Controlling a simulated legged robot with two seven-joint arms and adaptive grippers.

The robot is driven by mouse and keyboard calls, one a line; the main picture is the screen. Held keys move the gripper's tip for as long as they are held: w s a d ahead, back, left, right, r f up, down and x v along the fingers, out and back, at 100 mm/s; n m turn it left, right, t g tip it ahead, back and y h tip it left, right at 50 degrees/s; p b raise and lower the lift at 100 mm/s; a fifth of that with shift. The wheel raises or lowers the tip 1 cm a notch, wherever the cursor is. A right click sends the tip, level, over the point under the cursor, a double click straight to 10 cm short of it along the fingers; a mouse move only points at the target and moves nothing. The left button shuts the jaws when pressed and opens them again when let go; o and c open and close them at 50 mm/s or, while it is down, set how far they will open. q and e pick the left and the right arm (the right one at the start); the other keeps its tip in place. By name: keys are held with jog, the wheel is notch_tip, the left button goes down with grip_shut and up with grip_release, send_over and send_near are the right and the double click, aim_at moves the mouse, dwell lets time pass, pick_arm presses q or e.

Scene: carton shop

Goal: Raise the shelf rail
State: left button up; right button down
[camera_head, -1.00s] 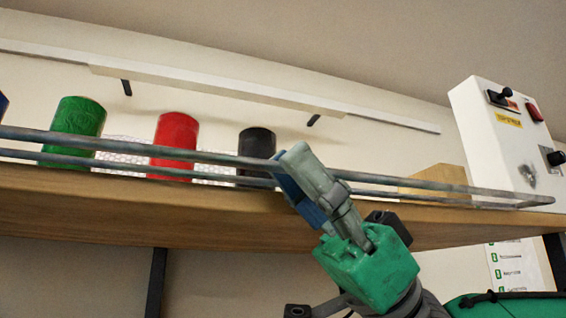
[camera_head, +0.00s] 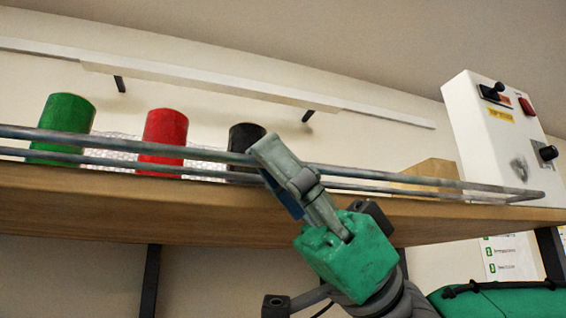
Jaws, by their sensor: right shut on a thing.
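The shelf rail (camera_head: 400,180) is a grey metal frame of two long parallel bars, joined at the right end. It runs along the front of the wooden shelf (camera_head: 120,205). My right gripper (camera_head: 272,160) comes up from below, with a green body and grey fingers. It is shut on the rail, right of the black can. Part of the rail is hidden behind the fingers. My left gripper is not in view.
A green can (camera_head: 62,125), a red can (camera_head: 163,140) and a black can (camera_head: 245,137) stand behind the rail. A white control box (camera_head: 490,135) stands at the right. A white ledge (camera_head: 200,83) runs along the wall above.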

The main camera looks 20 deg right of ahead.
jog(key=shift+a+m+t+y, duration=0.1)
jog(key=shift+m+t+y, duration=0.4)
jog(key=shift+m+t, duration=1.2)
jog(key=shift+w+r+m, duration=0.1)
jog(key=shift+r+m, duration=0.05)
jog(key=shift+m, duration=0.15)
jog(key=c, duration=1.6)
grip_release()
jog(key=shift+w+a, duration=0.1)
jog(key=shift+c, duration=0.2)
jog(key=shift+w+a, duration=0.1)
jog(key=v, duration=1.2)
